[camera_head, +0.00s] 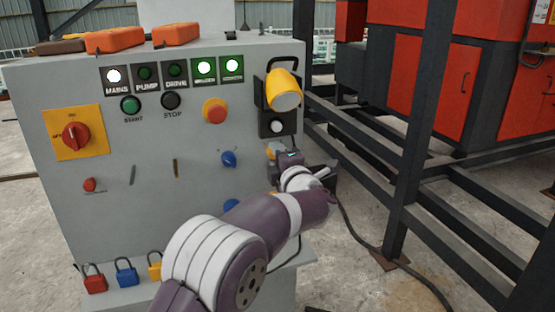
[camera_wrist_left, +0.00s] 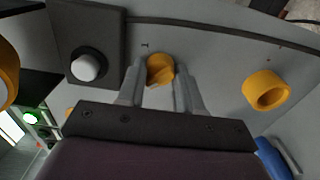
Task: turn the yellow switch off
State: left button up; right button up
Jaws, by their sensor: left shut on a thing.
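My left gripper (camera_head: 288,157) reaches the right part of the grey panel, below a black box with a white round button. In the left wrist view its two fingers (camera_wrist_left: 160,92) are shut on a yellow switch knob (camera_wrist_left: 160,68), one finger on each side. In the head view only a sliver of yellow (camera_head: 271,152) shows beside the gripper, and the arm hides the rest. A second yellow knob (camera_wrist_left: 266,91) sits apart from the fingers in the left wrist view. My right gripper is not in view.
A yellow cup-shaped part (camera_head: 283,88) hangs above the gripper, over the white button (camera_head: 277,126). Blue knobs (camera_head: 229,159) sit to the left. A red rotary switch (camera_head: 76,136) has a yellow plate. Padlocks (camera_head: 126,272) stand on the ledge. Dark steel beams (camera_head: 418,130) stand at right.

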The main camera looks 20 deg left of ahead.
pick_arm(q)
jog(key=shift+f, duration=0.15)
jog(key=o, duration=1)
jog(key=shift+o, duration=0.2)
jog(key=shift+s, duration=0.1)
jog(key=v, duration=1.2)
jog(key=shift+s+d+p, duration=0.2)
jog(key=shift+p, duration=0.2)
